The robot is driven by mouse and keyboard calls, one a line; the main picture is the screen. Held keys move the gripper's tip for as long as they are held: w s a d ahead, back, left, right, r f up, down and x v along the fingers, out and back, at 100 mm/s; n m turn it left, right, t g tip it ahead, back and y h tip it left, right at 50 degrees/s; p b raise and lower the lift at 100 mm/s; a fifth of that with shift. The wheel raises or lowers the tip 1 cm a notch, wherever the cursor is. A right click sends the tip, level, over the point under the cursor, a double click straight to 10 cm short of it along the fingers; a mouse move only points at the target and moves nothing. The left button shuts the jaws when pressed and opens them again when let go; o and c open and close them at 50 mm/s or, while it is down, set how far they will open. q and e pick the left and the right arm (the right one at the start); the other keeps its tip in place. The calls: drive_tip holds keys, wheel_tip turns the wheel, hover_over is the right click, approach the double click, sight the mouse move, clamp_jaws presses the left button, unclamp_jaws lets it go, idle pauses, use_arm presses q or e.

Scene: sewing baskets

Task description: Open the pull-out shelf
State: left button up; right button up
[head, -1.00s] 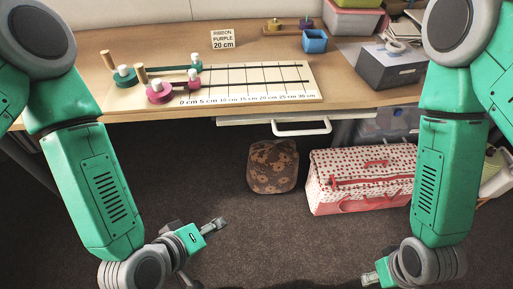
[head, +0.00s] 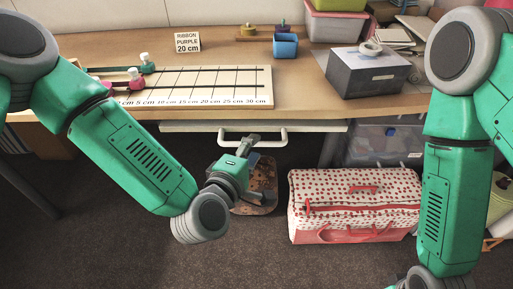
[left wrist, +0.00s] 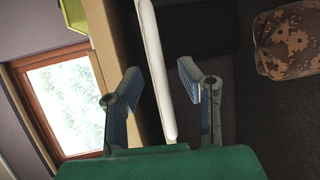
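The pull-out shelf (head: 190,127) is a thin white board under the front edge of the desk and looks pushed in. Its white loop handle (head: 283,139) sticks out at the front. My left gripper (head: 251,140) is right at the left part of the handle and covers some of it. In the left wrist view, its two fingers (left wrist: 158,88) stand apart, with a white bar (left wrist: 156,62) that looks like the handle running between them. I see no finger closed on it. My right arm (head: 445,200) hangs at the right, and its gripper is below the picture.
The desk (head: 300,105) carries a ribbon measuring board (head: 215,83), a blue cup (head: 285,46) and a dark grey box (head: 367,72). Below stand a red-and-white dotted sewing basket (head: 355,205) and a brown patterned pouf (head: 262,185). Floor in front is clear.

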use_arm(q)
drive_tip(key=shift+w+d+f, duration=0.1)
drive_tip(key=shift+w+f, duration=0.15)
drive_tip(key=shift+w, duration=0.65)
drive_tip(key=shift+w+a, duration=0.25)
drive_tip(key=shift+a, duration=0.1)
drive_tip(key=shift+d, duration=0.35)
clamp_jaws()
use_arm(e)
drive_tip(key=shift+a+f, duration=0.2)
drive_tip(key=shift+f, duration=0.1)
use_arm(q)
drive_tip(key=shift+s, duration=0.1)
